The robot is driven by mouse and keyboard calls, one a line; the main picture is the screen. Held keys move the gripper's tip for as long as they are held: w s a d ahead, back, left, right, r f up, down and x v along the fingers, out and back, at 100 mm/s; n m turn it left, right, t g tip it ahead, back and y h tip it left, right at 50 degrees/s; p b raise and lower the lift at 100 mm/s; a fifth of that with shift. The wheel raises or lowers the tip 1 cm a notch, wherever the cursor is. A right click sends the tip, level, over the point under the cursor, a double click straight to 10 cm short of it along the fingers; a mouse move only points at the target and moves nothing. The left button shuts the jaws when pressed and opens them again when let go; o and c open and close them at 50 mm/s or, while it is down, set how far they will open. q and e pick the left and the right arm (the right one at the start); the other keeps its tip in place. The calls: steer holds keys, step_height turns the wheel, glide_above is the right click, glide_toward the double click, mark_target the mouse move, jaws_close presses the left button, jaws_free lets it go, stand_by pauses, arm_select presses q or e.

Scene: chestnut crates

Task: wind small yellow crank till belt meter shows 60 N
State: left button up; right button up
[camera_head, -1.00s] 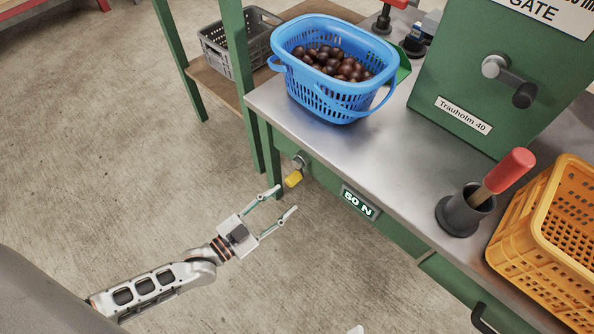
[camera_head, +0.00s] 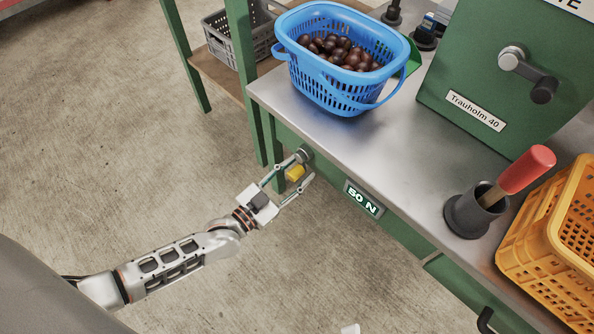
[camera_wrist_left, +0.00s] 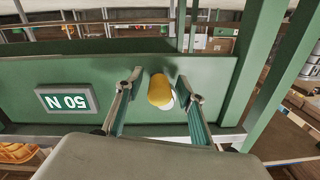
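The small yellow crank (camera_head: 295,173) sticks out from the green front of the bench, below a grey round hub (camera_head: 303,155). My left gripper (camera_head: 306,168) is open, with its fingertips on either side of the yellow grip. In the left wrist view the yellow crank (camera_wrist_left: 160,90) stands between the two open fingers (camera_wrist_left: 163,86), with a gap visible on both sides. The belt meter (camera_head: 363,198) on the bench front reads 50 N; it shows upside down in the left wrist view (camera_wrist_left: 67,101). Only a pale tip (camera_head: 350,329), perhaps of my right gripper, shows at the bottom edge.
On the bench top (camera_head: 395,158) stand a blue basket (camera_head: 345,92) of chestnuts, a dark cup (camera_head: 470,213) with a red-handled tool, an orange crate (camera_head: 520,245) and a green machine (camera_head: 470,80) with its own dark-knobbed crank. A green leg (camera_head: 240,75) rises near the yellow crank.

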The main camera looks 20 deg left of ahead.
arm_select(q)
jaws_close()
